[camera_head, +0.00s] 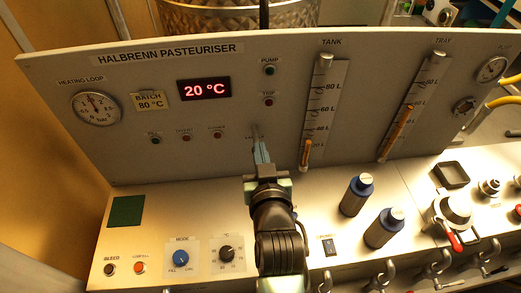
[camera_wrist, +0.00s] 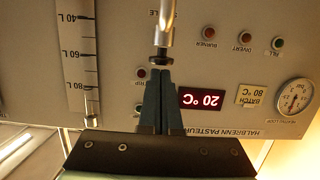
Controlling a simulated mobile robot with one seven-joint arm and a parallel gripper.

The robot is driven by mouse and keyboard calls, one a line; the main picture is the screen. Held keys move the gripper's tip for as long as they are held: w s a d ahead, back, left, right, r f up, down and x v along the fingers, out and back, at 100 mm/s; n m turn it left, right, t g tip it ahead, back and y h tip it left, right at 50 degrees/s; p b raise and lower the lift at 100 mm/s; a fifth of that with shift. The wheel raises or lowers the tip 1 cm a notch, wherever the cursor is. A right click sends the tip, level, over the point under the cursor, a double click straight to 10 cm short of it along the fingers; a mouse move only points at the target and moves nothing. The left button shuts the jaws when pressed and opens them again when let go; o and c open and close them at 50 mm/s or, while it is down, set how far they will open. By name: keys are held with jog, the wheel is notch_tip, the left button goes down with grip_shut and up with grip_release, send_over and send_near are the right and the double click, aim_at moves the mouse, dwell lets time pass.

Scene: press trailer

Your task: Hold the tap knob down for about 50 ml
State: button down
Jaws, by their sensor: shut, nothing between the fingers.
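The sample tap on the panel is a small silver fitting (camera_wrist: 163,28) with a dark round knob (camera_wrist: 160,61) at its end, seen upside down in the wrist view. In the head view the tap (camera_head: 256,130) is mostly hidden behind my fingers. My gripper (camera_wrist: 159,73) is shut and empty, its two blue-grey fingers side by side. The fingertips are right at the knob in the wrist view; I cannot tell whether they touch it. In the head view my gripper (camera_head: 260,145) reaches up in front of the panel's middle.
The panel carries a red display (camera_head: 204,88) reading 20 °C, a heating loop dial (camera_head: 97,108) and sight tubes marked tank (camera_head: 325,105) and tray (camera_head: 410,105). A mode knob (camera_head: 181,257) is at left.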

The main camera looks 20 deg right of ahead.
notch_tip(320, 180, down, 2)
jog(key=shift+f+b, duration=0.2)
jog(key=shift+b, duration=0.65)
jog(key=shift+s, duration=0.1)
jog(key=shift+f, duration=0.25)
jog(key=shift+r, duration=0.1)
dwell(1.5)
jog(key=r+p, duration=0.4)
jog(key=r, duration=0.1)
jog(key=shift+w+r, duration=0.15)
jog(key=shift+w, duration=0.05)
jog(key=b+v, duration=0.4)
jog(key=v, duration=0.6)
jog(key=shift+s, duration=0.1)
